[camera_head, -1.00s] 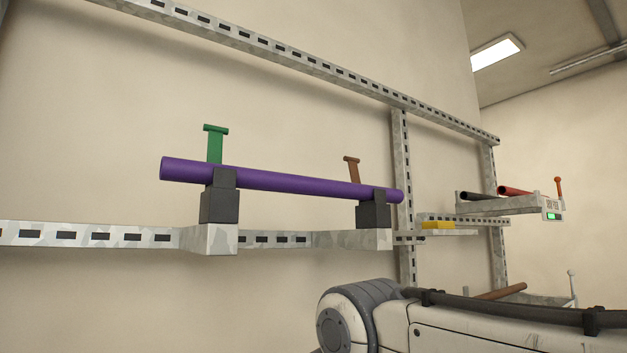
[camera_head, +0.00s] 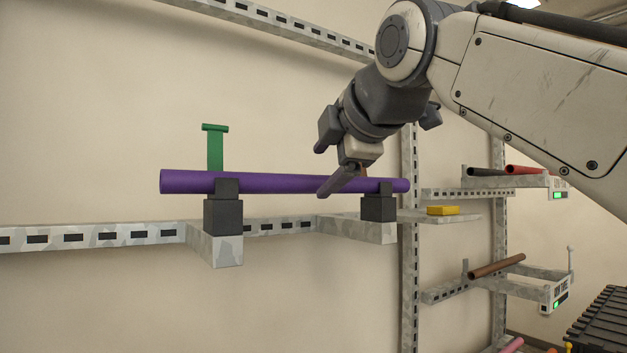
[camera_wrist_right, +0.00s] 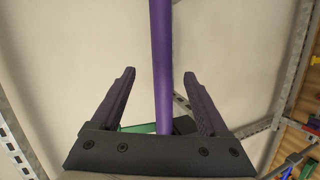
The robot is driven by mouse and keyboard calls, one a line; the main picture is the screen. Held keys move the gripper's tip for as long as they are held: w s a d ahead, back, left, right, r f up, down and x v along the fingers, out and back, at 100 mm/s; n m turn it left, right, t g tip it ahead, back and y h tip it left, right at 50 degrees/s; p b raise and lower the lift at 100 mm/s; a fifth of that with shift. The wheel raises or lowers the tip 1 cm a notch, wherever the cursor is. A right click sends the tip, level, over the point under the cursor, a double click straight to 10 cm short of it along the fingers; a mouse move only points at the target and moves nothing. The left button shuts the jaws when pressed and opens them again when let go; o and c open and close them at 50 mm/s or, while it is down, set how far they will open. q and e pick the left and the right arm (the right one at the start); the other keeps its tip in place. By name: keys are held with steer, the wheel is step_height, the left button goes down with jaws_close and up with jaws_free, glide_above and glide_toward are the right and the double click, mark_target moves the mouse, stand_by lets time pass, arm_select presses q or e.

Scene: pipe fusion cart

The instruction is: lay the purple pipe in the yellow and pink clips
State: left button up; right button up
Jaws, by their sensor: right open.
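The purple pipe (camera_head: 260,183) lies nearly level across two dark blocks, the left block (camera_head: 223,215) and the right block (camera_head: 378,207), each on a metal bracket. A green T-shaped piece (camera_head: 215,148) stands behind its left part. My right gripper (camera_head: 335,178) is at the pipe's right half, open, with a finger in front of the pipe. In the right wrist view the pipe (camera_wrist_right: 162,60) runs between the two open fingers without visible contact; its depth relative to the tips is unclear. I cannot make out yellow or pink clips. My left gripper is not in view.
Slotted metal rails (camera_head: 100,236) run along the wall. To the right, a small shelf bears a yellow block (camera_head: 443,210). Further right are brackets with black, red and brown pipes (camera_head: 497,265). A dark ribbed box (camera_head: 603,325) is at the lower right. The lower left is clear.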

mark_target(317, 179)
steer(key=p+x, duration=0.2)
steer(key=x, duration=0.2)
steer(key=shift+w+d+f, duration=0.1)
steer(key=shift+w, duration=0.15)
steer(key=shift+w+f, duration=0.25)
steer(key=shift+w, duration=0.1)
jaws_close()
